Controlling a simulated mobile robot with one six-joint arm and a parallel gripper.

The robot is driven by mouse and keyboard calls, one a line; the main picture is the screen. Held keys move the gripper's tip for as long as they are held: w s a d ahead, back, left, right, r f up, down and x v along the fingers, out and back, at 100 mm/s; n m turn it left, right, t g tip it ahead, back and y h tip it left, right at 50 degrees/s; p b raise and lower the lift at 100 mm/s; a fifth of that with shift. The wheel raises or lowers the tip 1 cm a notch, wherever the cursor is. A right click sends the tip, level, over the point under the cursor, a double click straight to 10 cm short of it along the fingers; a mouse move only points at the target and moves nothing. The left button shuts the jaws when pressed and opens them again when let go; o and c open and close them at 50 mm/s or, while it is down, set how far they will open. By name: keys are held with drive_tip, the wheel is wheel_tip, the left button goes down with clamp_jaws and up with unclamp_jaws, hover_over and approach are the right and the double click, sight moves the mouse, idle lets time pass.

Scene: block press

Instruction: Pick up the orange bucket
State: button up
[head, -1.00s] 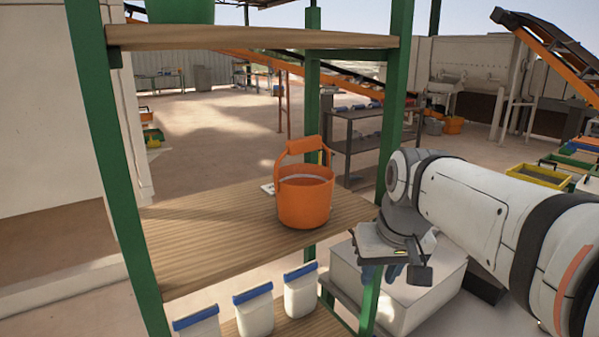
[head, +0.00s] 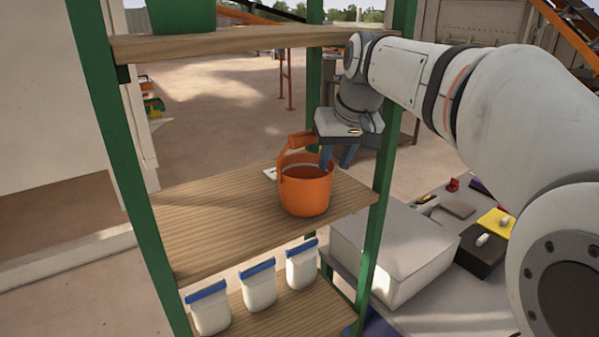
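The orange bucket (head: 306,195) stands upright on the middle wooden shelf, near its right end. Its thick orange handle (head: 296,142) is raised above the rim. My gripper (head: 338,158) points down at the bucket's right rear side, with its dark blue-grey fingers close to the rim. A gap shows between the fingers, and nothing is seen held in them. The lower tip of one finger overlaps the rim in the picture, and I cannot tell whether it touches the bucket.
Green posts (head: 377,210) frame the shelf. An upper shelf (head: 220,42) carries a green container (head: 182,14). White bags with blue tops (head: 258,288) stand on the lower shelf. A small white item (head: 270,174) lies behind the bucket. The middle shelf's left part is clear.

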drive_tip(key=shift+x, duration=1)
clamp_jaws()
